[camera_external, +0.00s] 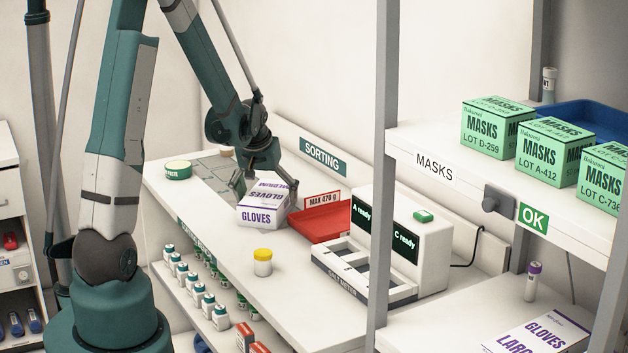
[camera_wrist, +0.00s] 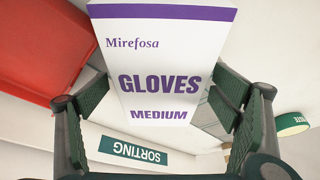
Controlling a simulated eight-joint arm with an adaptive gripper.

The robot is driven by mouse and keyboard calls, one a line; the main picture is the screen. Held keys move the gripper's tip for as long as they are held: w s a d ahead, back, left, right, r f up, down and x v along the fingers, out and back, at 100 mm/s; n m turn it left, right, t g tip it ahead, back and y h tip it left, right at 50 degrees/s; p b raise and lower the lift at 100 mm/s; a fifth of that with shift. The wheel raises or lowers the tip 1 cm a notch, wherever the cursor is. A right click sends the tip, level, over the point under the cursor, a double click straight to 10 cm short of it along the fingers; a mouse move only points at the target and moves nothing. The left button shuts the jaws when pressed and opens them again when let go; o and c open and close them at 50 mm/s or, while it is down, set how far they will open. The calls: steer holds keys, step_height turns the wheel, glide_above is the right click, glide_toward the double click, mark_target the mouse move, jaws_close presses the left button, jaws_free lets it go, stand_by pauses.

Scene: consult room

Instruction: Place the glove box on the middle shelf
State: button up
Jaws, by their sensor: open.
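The glove box (camera_external: 262,207), white with purple print, sits on the sorting counter (camera_external: 205,205). In the wrist view the glove box (camera_wrist: 160,80) reads "Mirefosa GLOVES MEDIUM". My gripper (camera_external: 266,190) is over the box with its fingers open on either side. In the wrist view my gripper (camera_wrist: 165,98) has a green pad on each side of the box, and gaps show. The shelf unit at right has a masks shelf (camera_external: 420,150) and a lower shelf (camera_external: 440,310) with a large glove box (camera_external: 538,335) on it. I cannot tell which is the middle shelf.
A red tray (camera_external: 322,222) stands close right of the box. A yellow-capped jar (camera_external: 263,263) and a display device (camera_external: 395,245) are on the counter. A grey post (camera_external: 383,150) stands before the shelves. Mask boxes (camera_external: 490,130) and a blue tray (camera_external: 585,117) occupy the masks shelf.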

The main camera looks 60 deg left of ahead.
mark_target(268, 193)
steer(key=shift+x, duration=1.05)
steer(key=shift+c, duration=0.4)
steer(key=c, duration=1.2)
steer(key=shift+r, duration=0.1)
steer(key=shift+c, duration=0.2)
steer(key=shift+r+p, duration=0.7)
steer(key=shift+r, duration=4.2)
